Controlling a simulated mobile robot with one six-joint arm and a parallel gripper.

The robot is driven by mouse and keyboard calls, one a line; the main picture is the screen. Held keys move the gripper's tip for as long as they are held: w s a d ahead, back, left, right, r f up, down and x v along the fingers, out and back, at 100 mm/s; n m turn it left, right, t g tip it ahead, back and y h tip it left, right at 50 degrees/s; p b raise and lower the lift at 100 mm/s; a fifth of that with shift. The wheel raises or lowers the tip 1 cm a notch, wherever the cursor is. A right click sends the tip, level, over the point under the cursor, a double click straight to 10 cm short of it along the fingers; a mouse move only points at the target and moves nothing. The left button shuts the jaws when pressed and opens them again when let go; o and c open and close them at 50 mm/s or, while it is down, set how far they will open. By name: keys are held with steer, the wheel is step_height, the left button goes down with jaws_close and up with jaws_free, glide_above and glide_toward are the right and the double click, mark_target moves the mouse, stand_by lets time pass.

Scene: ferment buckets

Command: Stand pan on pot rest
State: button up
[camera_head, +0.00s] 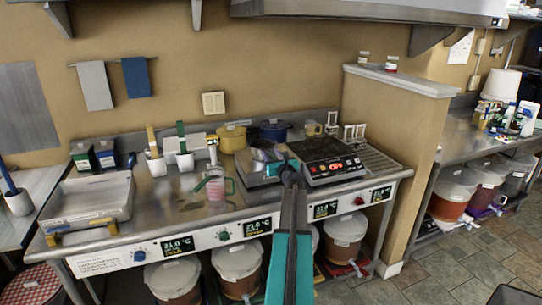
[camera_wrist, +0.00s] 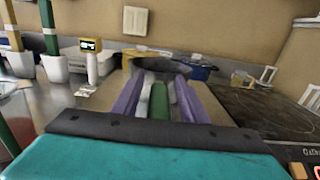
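A dark grey pan (camera_head: 262,154) sits on a flat brownish-grey surface left of the black hob. In the wrist view the pan (camera_wrist: 160,66) is straight ahead, with a green handle (camera_wrist: 159,101) pointing towards me. My gripper (camera_head: 288,164) is low at the front of the pan. In the wrist view the purple fingers of my gripper (camera_wrist: 157,92) stand on either side of the handle, with narrow gaps showing. A ribbed metal rack (camera_head: 380,164) lies right of the hob; I cannot tell surely that it is the pot rest.
The black hob (camera_head: 325,150) with a red display is right of the pan. Behind are a yellow pot (camera_head: 232,138), a blue pot (camera_head: 274,131) and white upright frames (camera_head: 354,132). A measuring jug (camera_head: 218,186) stands to the left. A low wall (camera_head: 400,115) bounds the right side.

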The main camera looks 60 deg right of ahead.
steer(key=shift+r, duration=0.2)
steer(key=shift+v, duration=0.9)
steer(key=b+v, duration=0.2)
steer(key=v, duration=0.8)
steer(key=shift+s+a+f, duration=0.1)
steer(key=shift+f, duration=0.1)
stand_by(0.6)
